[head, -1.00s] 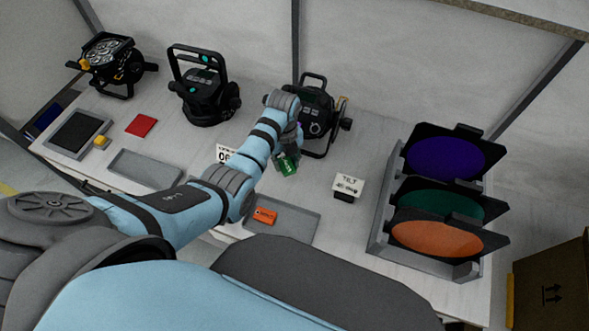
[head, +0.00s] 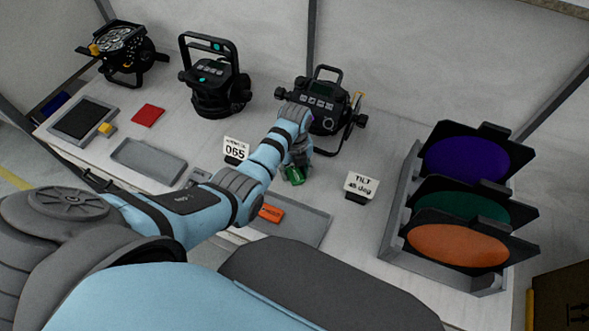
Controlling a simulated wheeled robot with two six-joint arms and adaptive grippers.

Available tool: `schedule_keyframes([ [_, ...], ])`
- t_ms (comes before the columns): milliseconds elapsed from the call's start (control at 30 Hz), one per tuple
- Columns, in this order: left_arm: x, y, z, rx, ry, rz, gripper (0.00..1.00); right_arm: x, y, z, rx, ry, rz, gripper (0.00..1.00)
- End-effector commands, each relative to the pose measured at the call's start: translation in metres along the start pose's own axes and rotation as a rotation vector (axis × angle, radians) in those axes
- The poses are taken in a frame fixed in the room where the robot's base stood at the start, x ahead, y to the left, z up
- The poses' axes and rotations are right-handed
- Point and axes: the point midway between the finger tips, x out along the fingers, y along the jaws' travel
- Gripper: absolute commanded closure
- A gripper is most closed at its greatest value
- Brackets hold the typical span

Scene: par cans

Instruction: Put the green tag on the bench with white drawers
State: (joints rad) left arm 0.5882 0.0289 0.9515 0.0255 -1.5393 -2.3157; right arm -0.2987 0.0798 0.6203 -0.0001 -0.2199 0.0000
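The green tag (head: 293,175) is in my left gripper (head: 297,163), held above the light bench (head: 215,140) in front of the middle-right par can. The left fingers are largely hidden by my own arm and wrist, but the tag sits at their tips. White drawers do not show in this view. My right gripper is not in view.
Several par cans stand along the back, one (head: 325,105) close behind my gripper. A tray (head: 310,228) with an orange tag (head: 271,213), an empty tray (head: 148,160), a red tag (head: 148,115), sign cards (head: 361,184) and a filter rack (head: 400,200) occupy the bench.

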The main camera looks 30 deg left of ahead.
Motion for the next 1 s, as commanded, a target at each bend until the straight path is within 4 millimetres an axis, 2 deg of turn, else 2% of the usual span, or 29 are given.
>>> schedule_keyframes([
  [333,-0.002,0.000,0.000,0.000,-0.001,-0.001,0.47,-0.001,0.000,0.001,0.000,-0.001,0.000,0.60],
  [467,-0.014,-0.001,0.001,0.000,-0.002,-0.002,0.47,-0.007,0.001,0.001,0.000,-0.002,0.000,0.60],
  [800,-0.097,-0.001,0.001,0.000,-0.004,-0.003,0.47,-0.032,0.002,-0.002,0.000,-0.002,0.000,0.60],
  [1000,-0.123,0.000,0.001,0.000,-0.002,-0.001,0.47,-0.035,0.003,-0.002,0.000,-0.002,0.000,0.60],
])
